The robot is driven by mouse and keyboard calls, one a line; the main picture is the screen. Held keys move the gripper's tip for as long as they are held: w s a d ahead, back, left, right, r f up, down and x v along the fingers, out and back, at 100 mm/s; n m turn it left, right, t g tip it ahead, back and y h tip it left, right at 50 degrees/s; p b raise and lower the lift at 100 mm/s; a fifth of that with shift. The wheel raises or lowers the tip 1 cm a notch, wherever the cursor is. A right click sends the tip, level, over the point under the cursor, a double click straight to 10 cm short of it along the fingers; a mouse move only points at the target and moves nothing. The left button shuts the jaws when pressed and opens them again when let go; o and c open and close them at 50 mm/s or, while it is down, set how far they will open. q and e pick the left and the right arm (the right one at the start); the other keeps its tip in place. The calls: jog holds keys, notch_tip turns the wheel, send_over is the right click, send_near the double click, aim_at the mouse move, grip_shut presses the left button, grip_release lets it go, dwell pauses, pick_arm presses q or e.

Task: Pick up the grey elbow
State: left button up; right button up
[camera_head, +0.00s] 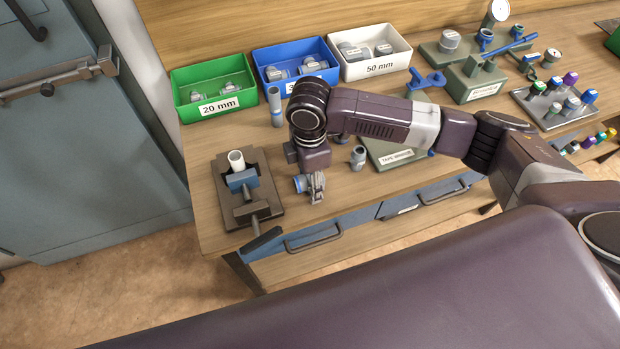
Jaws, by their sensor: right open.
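My right gripper (317,196) points down over the front part of the wooden bench and is open. A grey fitting with a blue collar (299,184), which looks like the grey elbow, sits right beside its fingers on the left. The gripper covers part of this fitting, and I cannot tell whether the fingers touch it or stand around it. Another small grey fitting (357,158) stands on the bench to the right, apart from the gripper. My left gripper is not in view.
A vise with a white pipe (237,161) stands at left. A grey-blue pipe piece (275,105) stands behind. Green (188,115), blue (261,58) and white (376,73) bins line the back. A green plate (388,160) lies right, partly under my arm. Valves and gauges fill the far right.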

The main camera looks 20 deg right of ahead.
jog(key=c, duration=1.2)
jog(key=shift+r, duration=0.1)
jog(key=shift+c, duration=0.2)
